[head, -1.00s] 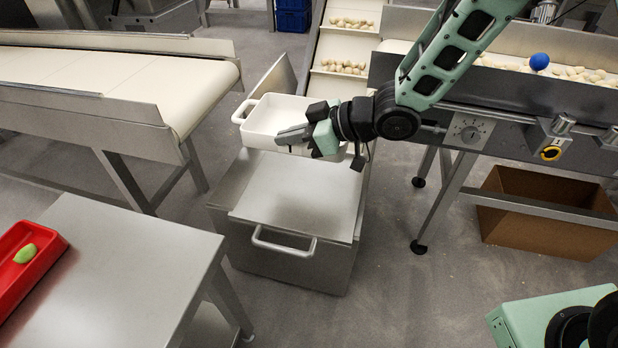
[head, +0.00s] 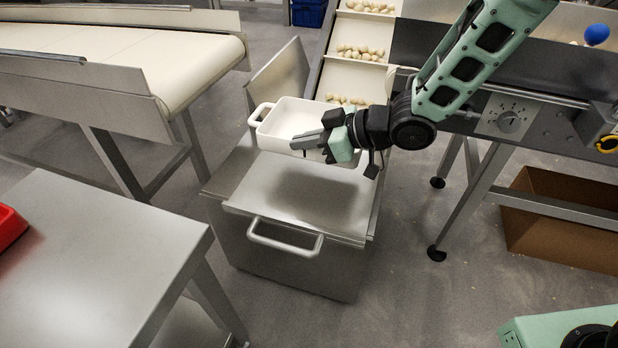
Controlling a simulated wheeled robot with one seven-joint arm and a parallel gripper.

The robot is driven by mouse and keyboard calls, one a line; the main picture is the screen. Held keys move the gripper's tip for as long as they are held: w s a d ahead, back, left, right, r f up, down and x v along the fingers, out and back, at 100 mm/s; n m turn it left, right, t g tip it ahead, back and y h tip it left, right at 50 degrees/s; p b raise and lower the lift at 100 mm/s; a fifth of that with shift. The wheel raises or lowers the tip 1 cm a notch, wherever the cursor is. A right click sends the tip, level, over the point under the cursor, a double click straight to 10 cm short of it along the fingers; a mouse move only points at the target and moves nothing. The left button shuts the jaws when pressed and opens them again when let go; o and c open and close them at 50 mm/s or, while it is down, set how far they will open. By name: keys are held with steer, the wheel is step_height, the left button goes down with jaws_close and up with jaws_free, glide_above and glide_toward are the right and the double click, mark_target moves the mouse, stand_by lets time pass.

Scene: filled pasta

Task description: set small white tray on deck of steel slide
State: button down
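The small white tray (head: 284,118) is in the head view, held at its near right side by my gripper (head: 316,143). The gripper's fingers are at the tray's near wall and look shut on it. The tray looks roughly level and empty, as far as its inside shows. It is over the back part of the steel slide (head: 306,200), whose flat deck has a bar handle (head: 284,240) at the front. A dark shadow lies on the deck below the tray. I cannot tell for sure whether the tray touches the deck.
An inclined cleated conveyor (head: 359,50) with filled pasta rises behind the tray. A steel side plate (head: 279,75) stands at its left. A steel table (head: 95,265) with a red tray (head: 8,228) is at lower left. A cardboard box (head: 560,215) is at right.

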step_height(320, 180, down, 9)
steer(key=b, duration=0.4)
steer(key=shift+r, duration=0.2)
steer(key=c, duration=2)
jaws_free()
steer(key=o, duration=0.4)
steer(key=shift+c, duration=0.2)
